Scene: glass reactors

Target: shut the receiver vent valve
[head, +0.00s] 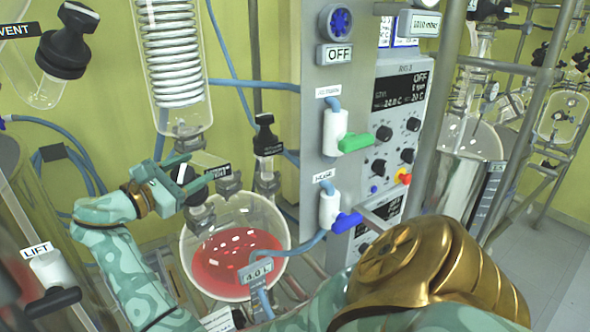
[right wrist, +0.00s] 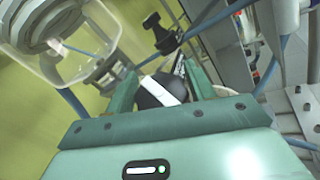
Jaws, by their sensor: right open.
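My right gripper (head: 186,176) is open under the coiled glass condenser. In the right wrist view, a black round knob (right wrist: 160,91) with a white bar sits between the open jaws; contact is unclear. In the head view this knob (head: 194,191) is partly hidden by the gripper. A second black valve handle (head: 266,137) stands upright to the right, with a small label; it also shows in the right wrist view (right wrist: 160,34). The small labels are too hard to read to tell which is the receiver vent valve. Below is a glass receiver (head: 277,222) with red liquid. My left gripper is not in view.
A grey panel (head: 312,115) at the right carries a green-handled tap (head: 355,142) and a blue-handled tap (head: 347,222). The coiled condenser (head: 172,55) hangs above the gripper. Blue hoses run behind. A valve labelled LIFT (head: 48,268) is at lower left.

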